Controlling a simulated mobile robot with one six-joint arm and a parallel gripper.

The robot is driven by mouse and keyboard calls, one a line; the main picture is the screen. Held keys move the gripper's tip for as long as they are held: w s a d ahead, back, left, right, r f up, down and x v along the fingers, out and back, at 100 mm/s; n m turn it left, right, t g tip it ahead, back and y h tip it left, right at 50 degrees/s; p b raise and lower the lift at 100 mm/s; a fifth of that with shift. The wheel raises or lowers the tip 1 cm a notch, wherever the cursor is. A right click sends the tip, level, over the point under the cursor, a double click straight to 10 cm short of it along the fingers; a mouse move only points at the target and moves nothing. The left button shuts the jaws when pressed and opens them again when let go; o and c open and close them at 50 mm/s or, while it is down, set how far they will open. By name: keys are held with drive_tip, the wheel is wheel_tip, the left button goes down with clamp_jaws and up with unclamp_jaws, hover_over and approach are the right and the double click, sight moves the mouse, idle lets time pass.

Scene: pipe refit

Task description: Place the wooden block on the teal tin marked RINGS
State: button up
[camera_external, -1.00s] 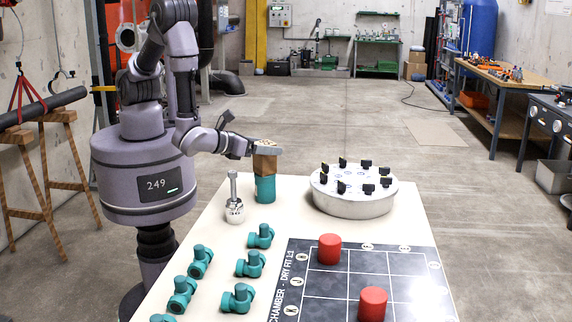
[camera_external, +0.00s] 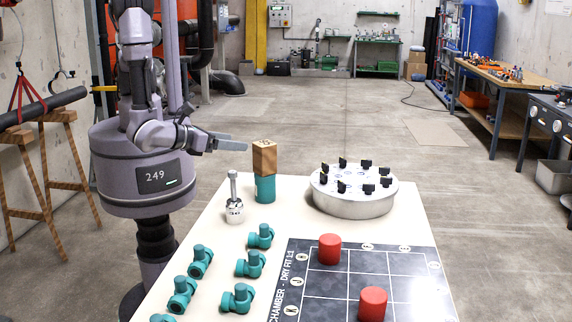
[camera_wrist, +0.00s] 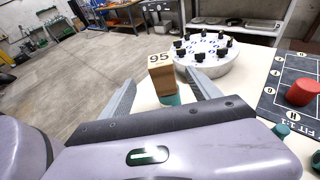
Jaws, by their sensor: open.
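The wooden block (camera_external: 264,157) stands upright on top of the teal tin (camera_external: 265,189) at the far left part of the table. The tin's marking cannot be read. My gripper (camera_external: 232,143) is left of the block, apart from it, open and empty. In the wrist view the block (camera_wrist: 161,78) shows between and beyond the two fingers (camera_wrist: 158,95), with a marking "95" on its top. A small part of the teal tin (camera_wrist: 172,99) shows below the block.
A round silver plate with black knobs (camera_external: 353,203) stands right of the tin. A metal weight with a stem (camera_external: 234,211) stands close at the tin's left. Several teal fittings (camera_external: 250,264) and a dark grid board with red cylinders (camera_external: 330,249) lie nearer.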

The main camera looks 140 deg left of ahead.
drive_tip(key=s+d+r+n+t+h, duration=0.35)
drive_tip(key=d+r+n+h, duration=0.3)
drive_tip(key=r, duration=0.35)
drive_tip(key=s+d+r+n+t+h, duration=0.2)
drive_tip(key=s+d+r+n+h, duration=0.4)
drive_tip(key=r, duration=0.3)
wheel_tip(320, 180, down, 6)
drive_tip(key=w+a+n+b, duration=0.1)
drive_tip(key=b, duration=0.5)
drive_tip(key=shift+f, duration=0.15)
drive_tip(key=shift+w, duration=0.15)
